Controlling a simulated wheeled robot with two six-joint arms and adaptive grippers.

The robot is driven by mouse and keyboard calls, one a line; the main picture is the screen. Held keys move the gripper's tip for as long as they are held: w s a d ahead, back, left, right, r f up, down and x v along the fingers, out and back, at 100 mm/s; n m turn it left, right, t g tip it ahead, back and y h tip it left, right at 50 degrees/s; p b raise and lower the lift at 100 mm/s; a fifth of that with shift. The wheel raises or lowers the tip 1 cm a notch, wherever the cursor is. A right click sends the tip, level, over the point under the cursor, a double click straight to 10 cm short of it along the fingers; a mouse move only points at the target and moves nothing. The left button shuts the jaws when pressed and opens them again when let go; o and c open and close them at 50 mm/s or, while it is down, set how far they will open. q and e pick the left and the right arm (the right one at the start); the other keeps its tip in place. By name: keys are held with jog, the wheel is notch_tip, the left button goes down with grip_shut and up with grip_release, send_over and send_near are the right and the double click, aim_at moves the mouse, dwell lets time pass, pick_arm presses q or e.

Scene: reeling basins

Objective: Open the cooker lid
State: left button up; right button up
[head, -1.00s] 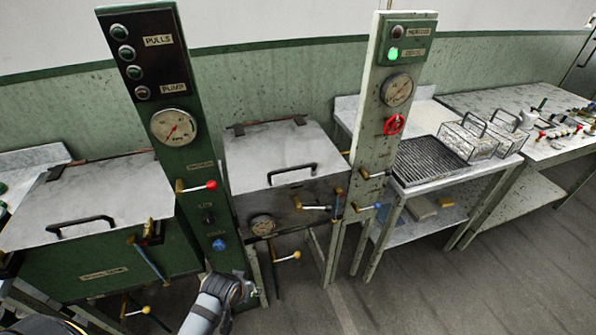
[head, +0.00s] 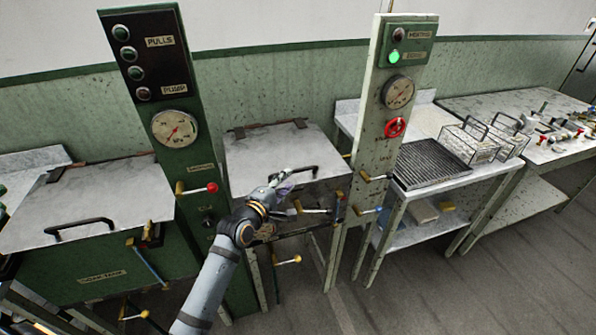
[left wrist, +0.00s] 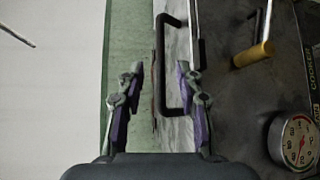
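The cooker's grey metal lid (head: 262,150) lies shut on the middle basin in the head view. Its black bar handle (head: 311,168) is near the front edge. My left gripper (head: 285,180) is at the left part of this handle and partly covers it. In the left wrist view the handle (left wrist: 160,60) appears between the two spread fingers of the gripper (left wrist: 160,75), which is open. I cannot tell whether the fingers touch the handle. My right gripper is not in view.
A green post (head: 196,150) with a gauge and a pale post (head: 388,130) with a red valve wheel flank the cooker. Levers with yellow grips (head: 316,211) stick out at its front. Another lidded basin (head: 95,205) is at left. A table with wire baskets (head: 470,140) is at right.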

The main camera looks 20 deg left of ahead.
aim_at(297, 172)
pick_arm(q)
jog(key=x, duration=0.8)
jog(key=shift+f, duration=0.1)
jog(key=shift+c, duration=0.3)
grip_shut()
